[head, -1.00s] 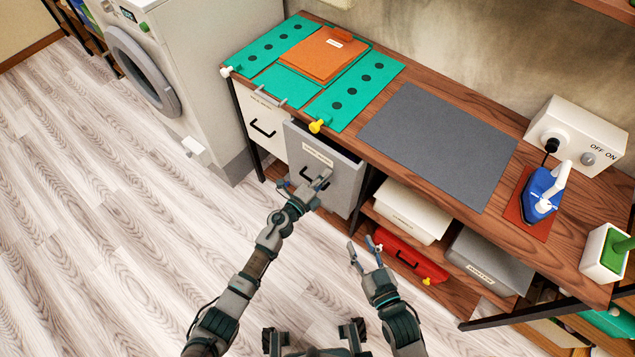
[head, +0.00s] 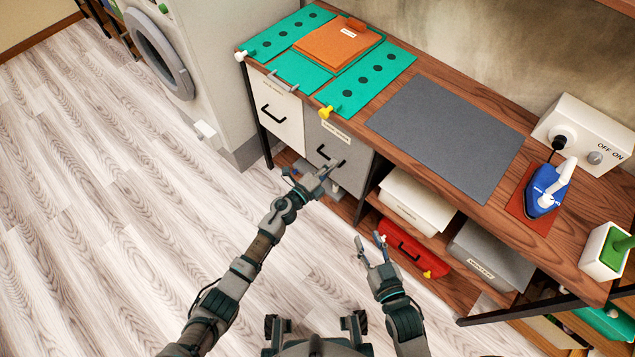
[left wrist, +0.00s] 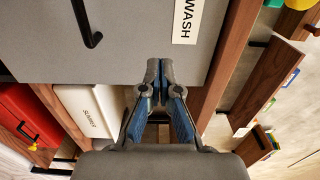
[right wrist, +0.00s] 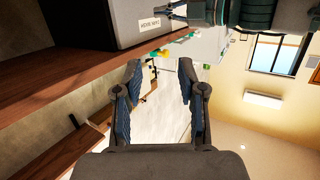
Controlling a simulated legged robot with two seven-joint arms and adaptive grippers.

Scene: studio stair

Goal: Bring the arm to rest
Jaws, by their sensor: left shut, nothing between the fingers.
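My left gripper (head: 328,176) is shut and empty, in front of the grey drawer (head: 350,166) under the worktop. In the left wrist view its fingertips (left wrist: 160,75) meet before the drawer front (left wrist: 140,40), with the black handle (left wrist: 88,25) to the upper left; whether they touch the front I cannot tell. The drawer front looks flush with the white drawer (head: 275,112) beside it. My right gripper (head: 371,243) is lower and to the right, open and empty, near the red case (head: 405,243). Its spread fingers also show in the right wrist view (right wrist: 160,80).
The worktop holds a green mat (head: 375,70) with orange cloth (head: 338,42), a grey mat (head: 445,135) and a blue iron (head: 546,188). White (head: 415,200) and grey (head: 490,250) bins sit on the shelf below. Open floor (head: 110,200) lies to the left.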

